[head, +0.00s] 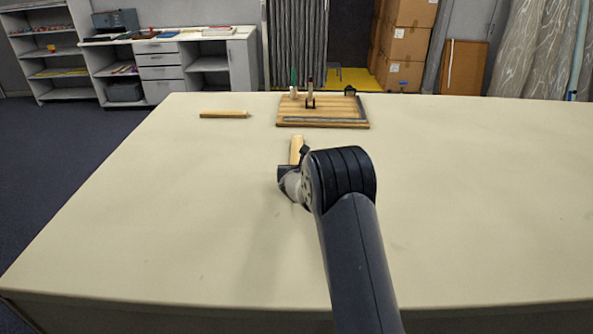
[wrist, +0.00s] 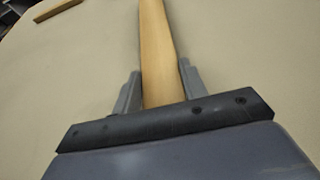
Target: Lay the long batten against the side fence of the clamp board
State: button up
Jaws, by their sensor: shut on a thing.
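The clamp board (head: 293,115) is a flat wooden board near the far edge of the table. A grey strip runs along its front and a grey side fence (head: 363,108) along its right. Upright clamps stand at its back. My gripper (head: 295,166) is shut on the long batten (head: 297,147), in front of the board and apart from it. In the wrist view the batten (wrist: 155,50) sits between both fingers (wrist: 159,84) and points away, its far end cut off by the top edge. My arm hides part of the gripper.
Another wooden batten (head: 224,115) lies on the table left of the board; part of a wooden piece (wrist: 57,10) shows at the wrist view's top left. The cloth table (head: 470,200) is clear to the right and front left. Shelves and boxes stand beyond it.

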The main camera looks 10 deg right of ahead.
jog(key=shift+f, duration=0.1)
jog(key=o, duration=1.1)
jog(key=shift+o, duration=0.2)
